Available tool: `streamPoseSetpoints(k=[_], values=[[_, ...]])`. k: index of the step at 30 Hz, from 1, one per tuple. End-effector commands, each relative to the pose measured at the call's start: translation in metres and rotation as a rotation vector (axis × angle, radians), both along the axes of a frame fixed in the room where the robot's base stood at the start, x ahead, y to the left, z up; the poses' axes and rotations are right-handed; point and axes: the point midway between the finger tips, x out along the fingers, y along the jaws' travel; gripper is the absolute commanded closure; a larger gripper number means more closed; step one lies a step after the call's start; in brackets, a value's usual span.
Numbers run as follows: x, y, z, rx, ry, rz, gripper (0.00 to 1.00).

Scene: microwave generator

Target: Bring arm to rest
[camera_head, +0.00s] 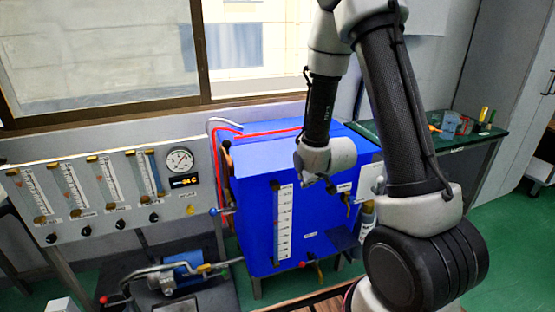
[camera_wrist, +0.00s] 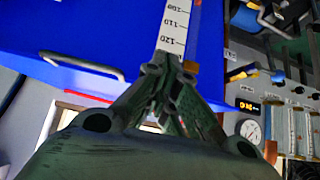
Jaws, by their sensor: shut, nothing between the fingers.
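My gripper (camera_wrist: 168,75) is shut and empty in the wrist view, its fingertips together in front of the blue tank's white scale strip (camera_wrist: 175,30). In the head view my arm hangs bent, and my gripper (camera_head: 328,184) is small and partly hidden below the wrist, in front of the blue tank (camera_head: 252,190). I cannot tell whether the fingertips touch the tank. The tank also fills the upper left of the wrist view (camera_wrist: 110,25).
A panel (camera_head: 110,215) with flow meters, a round gauge (camera_head: 180,160) and knobs stands left of the tank. A pump (camera_head: 185,270) sits low in front. A green bench (camera_head: 410,135) with tools is behind right. Green floor (camera_head: 515,245) is clear at right.

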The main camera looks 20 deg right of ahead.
Motion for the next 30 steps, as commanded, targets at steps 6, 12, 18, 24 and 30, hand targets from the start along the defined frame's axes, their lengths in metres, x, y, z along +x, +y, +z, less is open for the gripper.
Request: streamPoseSetpoints(k=[6,12,18,24,30], values=[[-0.015,0.0,-0.012,-0.001,0.078,0.0,1.0],[-0.081,-0.002,-0.044,-0.011,0.395,0.003,1.0],[-0.141,-0.005,0.0,-0.017,0.63,0.005,1.0],[-0.196,-0.011,0.08,-0.018,0.74,0.0,1.0],[-0.25,-0.018,0.161,-0.016,0.721,-0.011,1.0]])
